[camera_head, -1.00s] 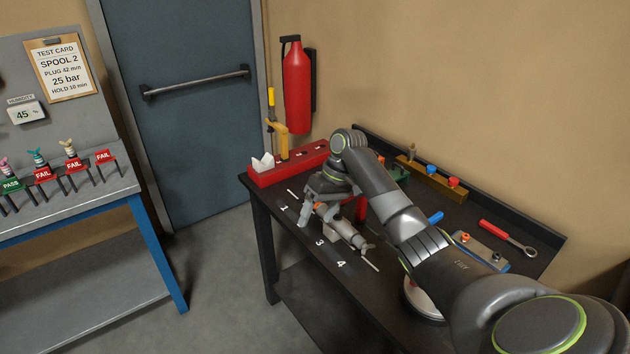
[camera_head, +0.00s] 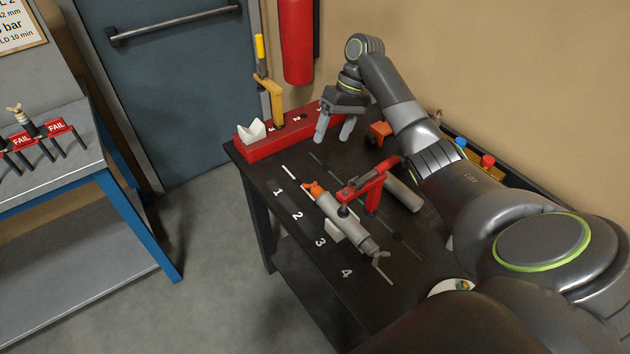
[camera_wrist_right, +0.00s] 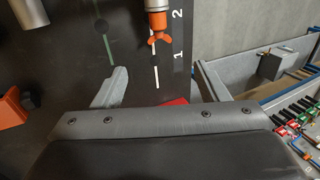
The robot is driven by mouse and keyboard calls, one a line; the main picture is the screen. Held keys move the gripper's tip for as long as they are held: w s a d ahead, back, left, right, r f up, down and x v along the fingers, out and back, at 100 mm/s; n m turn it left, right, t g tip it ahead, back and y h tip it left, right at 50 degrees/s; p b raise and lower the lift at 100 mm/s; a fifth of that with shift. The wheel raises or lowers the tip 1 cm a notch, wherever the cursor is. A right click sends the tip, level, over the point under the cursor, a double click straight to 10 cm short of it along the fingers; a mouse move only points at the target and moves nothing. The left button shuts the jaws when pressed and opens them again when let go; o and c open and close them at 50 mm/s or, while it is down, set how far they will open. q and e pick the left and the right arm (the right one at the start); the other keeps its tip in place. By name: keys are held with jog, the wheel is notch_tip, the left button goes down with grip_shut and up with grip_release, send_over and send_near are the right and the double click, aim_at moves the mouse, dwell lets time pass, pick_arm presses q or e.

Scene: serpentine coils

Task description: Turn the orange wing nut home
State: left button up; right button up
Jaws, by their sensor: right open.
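The orange wing nut (camera_head: 313,187) sits on the far end of a grey cylindrical body (camera_head: 346,222) lying on the dark bench. It also shows in the right wrist view (camera_wrist_right: 161,41), at the end of the cylinder. A red clamp (camera_head: 371,186) stands over the cylinder's middle. My right gripper (camera_head: 333,135) is above the bench, beyond the wing nut and apart from it. Its two fingers are spread with nothing between them; in the wrist view (camera_wrist_right: 163,85) the wing nut lies ahead of the gap. My left gripper is not in view.
A red block (camera_head: 280,143) with a yellow-handled tool stands at the bench's far edge. An orange block (camera_head: 379,131) and a loose grey cylinder (camera_head: 404,193) lie to the right.

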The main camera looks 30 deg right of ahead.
jog(key=p, duration=0.2)
send_over(313, 184)
jog(key=d, duration=0.2)
notch_tip(313, 184, down, 9)
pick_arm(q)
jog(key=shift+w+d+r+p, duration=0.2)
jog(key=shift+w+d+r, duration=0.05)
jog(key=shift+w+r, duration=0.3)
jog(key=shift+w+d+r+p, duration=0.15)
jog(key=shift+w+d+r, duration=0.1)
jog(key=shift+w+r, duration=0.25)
pick_arm(e)
jog(key=shift+x, duration=2.5)
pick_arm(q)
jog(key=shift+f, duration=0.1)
pick_arm(e)
jog(key=shift+w+d+f, duration=0.1)
jog(key=shift+w+d, duration=0.05)
jog(key=shift+d, duration=0.05)
